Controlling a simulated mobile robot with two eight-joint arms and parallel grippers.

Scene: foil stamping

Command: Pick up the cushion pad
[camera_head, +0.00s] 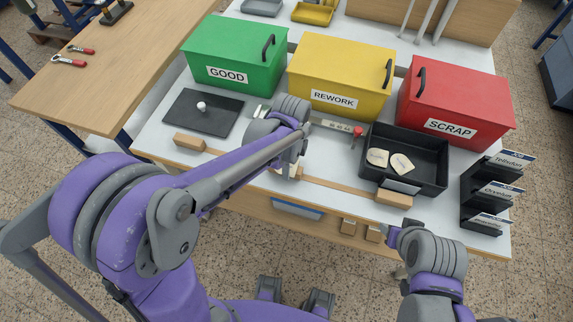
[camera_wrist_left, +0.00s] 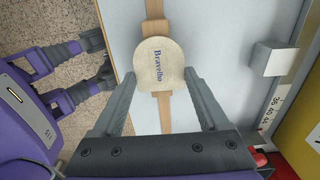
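The cushion pad (camera_wrist_left: 160,64), a cream pad rounded on one side and printed "Bravelho", lies on a wooden strip in the left wrist view. My left gripper (camera_wrist_left: 160,78) is open, with one fingertip on each side of the pad. The fingertips are very close to the pad's edges; I cannot tell whether they touch it. In the head view my left gripper (camera_head: 288,168) is over the table's front part, and my arm hides most of the pad there. My right gripper (camera_head: 392,238) is low beyond the table's front edge; its fingers are not clear.
A black tray (camera_head: 438,178) holds two more cream pads (camera_head: 377,157). Green GOOD (camera_head: 212,50), yellow REWORK (camera_head: 330,55) and red SCRAP (camera_head: 475,95) bins line the back. A black plate (camera_head: 182,112) with a white knob lies left. A label rack (camera_head: 475,195) stands right.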

